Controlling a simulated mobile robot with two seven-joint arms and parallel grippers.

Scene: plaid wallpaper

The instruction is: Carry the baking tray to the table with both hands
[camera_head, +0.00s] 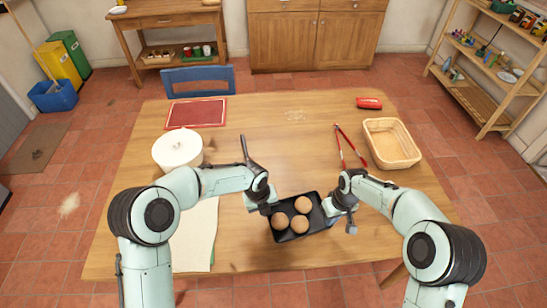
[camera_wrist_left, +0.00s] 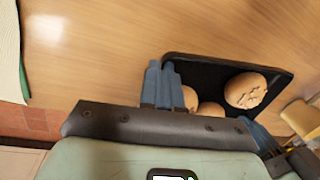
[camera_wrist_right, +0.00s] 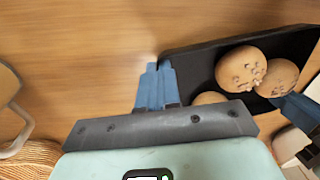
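The black baking tray (camera_head: 303,230) lies on the wooden table near its front edge, with three round brown rolls (camera_head: 300,223) on it. My left gripper (camera_head: 262,205) is at the tray's left end, fingers spread wide. In the left wrist view the tray (camera_wrist_left: 215,65) shows beyond the fingers, one near each side of it. My right gripper (camera_head: 337,208) is at the tray's right end, fingers also spread. In the right wrist view the tray (camera_wrist_right: 200,60) reaches between them. I cannot tell whether any finger touches the tray.
The table (camera_head: 275,160) is clear in the middle. A wicker basket (camera_head: 392,143), red tongs (camera_head: 350,147) and a red item (camera_head: 369,103) lie to the right. A white round pot (camera_head: 178,149), a red mat (camera_head: 196,113) and a pale cloth (camera_head: 200,235) are left. A blue chair (camera_head: 198,79) stands behind.

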